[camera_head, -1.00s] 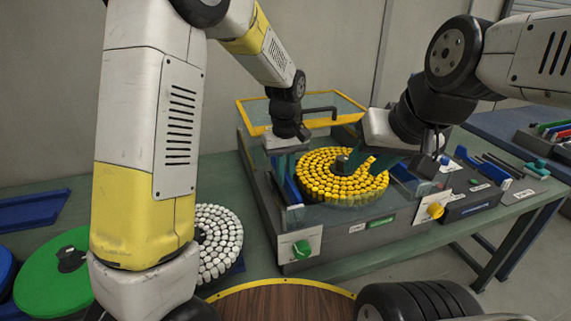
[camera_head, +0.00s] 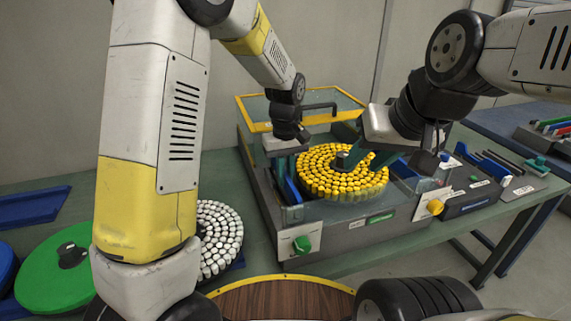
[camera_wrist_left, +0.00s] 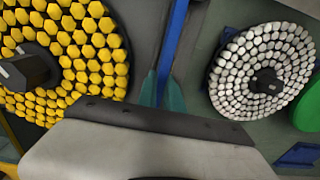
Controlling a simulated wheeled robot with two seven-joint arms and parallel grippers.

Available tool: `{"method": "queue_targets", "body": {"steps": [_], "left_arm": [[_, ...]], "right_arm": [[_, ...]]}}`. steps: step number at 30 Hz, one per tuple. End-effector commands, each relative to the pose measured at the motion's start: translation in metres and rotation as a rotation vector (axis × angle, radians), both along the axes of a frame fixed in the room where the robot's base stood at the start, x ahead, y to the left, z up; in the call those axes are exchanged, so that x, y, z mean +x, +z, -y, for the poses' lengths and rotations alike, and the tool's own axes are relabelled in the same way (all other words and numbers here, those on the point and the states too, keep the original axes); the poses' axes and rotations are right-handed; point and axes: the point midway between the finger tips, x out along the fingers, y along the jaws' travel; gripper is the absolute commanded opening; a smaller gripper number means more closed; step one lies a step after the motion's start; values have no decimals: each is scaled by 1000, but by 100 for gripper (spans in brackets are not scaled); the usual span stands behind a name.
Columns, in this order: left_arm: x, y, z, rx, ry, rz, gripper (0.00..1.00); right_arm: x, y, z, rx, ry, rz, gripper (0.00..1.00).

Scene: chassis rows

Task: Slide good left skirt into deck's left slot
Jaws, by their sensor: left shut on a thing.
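My left gripper (camera_head: 284,168) is at the left side of the deck (camera_head: 345,238), a grey unit with a disc of yellow pieces (camera_head: 345,181) on top. Its teal fingers are shut on a blue strip, the left skirt (camera_head: 292,191), beside the disc. In the left wrist view the blue skirt (camera_wrist_left: 173,45) runs lengthwise between the teal fingers (camera_wrist_left: 161,92), with the yellow disc to its left. The left slot is hidden, so I cannot tell how far in the skirt sits. My right gripper (camera_head: 377,162) is at the disc's right edge; its jaw gap is unclear.
Another blue strip (camera_head: 403,168) is at the deck's right side. A disc of white pieces (camera_head: 220,238) and a green disc (camera_head: 55,268) lie on the table left of the deck. A yellow-rimmed clear cover (camera_head: 345,103) stands behind. A rack (camera_head: 478,200) stands to the right.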

Motion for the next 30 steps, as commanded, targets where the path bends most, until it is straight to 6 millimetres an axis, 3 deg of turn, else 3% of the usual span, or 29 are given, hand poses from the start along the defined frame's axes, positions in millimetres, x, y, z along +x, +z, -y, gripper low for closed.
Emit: {"method": "queue_targets", "body": {"steps": [20, 21, 24, 30], "left_arm": [[0, -17, 0, 0, 0, 0, 0], [0, -18, 0, 0, 0, 0, 15], [0, -17, 0, 0, 0, 0, 34], [0, -18, 0, 0, 0, 0, 36]], "right_arm": [[0, 0, 0, 0, 0, 0, 36], [0, 0, 0, 0, 0, 0, 36], [0, 0, 0, 0, 0, 0, 36], [0, 0, 0, 0, 0, 0, 36]]}}
